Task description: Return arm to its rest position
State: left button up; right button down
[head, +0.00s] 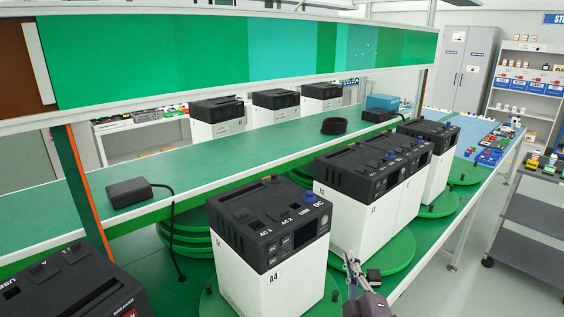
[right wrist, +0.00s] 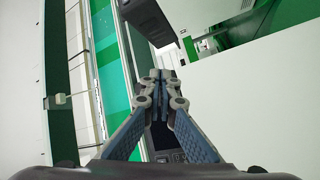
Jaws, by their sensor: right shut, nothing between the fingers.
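My right gripper (head: 350,263) is low at the bottom of the head view, just right of the white-and-black unit marked A4 (head: 285,279). In the right wrist view, the fingertips of my right gripper (right wrist: 160,80) meet, with nothing between them. In the head view, a small dark block (head: 374,276) shows right beside the fingers; I cannot tell whether it touches them. My left gripper is not in view.
Several units stand on green turntables (head: 398,258) along the bench, one (head: 362,222) behind A4. A dark unit (head: 75,285) is at the lower left. A black adapter (head: 130,192) with a hanging cable lies on the green shelf (head: 235,153). A grey cart (head: 530,215) stands right; floor between is clear.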

jog(key=s+f+m+g, duration=0.3)
jog(key=s+f+g, duration=0.2)
jog(key=s+f, duration=0.35)
jog(key=s+f+m+g, duration=0.2)
jog(key=s+f+g, duration=0.15)
jog(key=s, duration=0.65)
jog(key=s+f+m+g, duration=0.3)
jog(key=s+g, duration=0.1)
jog(key=s, duration=0.6)
jog(key=s+f+m+g, duration=0.2)
jog(key=s+f+g, duration=0.2)
jog(key=s, duration=0.5)
notch_tip(320, 180, down, 30)
jog(key=s+g+b, duration=0.1)
jog(key=s+b, duration=0.2)
jog(key=b, duration=0.1)
jog(key=s+d+f+g+b, duration=0.1)
jog(key=s+d+f+b, duration=0.1)
jog(key=s+f, duration=1.4)
notch_tip(320, 180, down, 2)
jog(key=shift+d+f, duration=0.1)
jog(key=shift+d, duration=0.2)
jog(key=shift+s+g, duration=0.1)
jog(key=shift+g, duration=0.15)
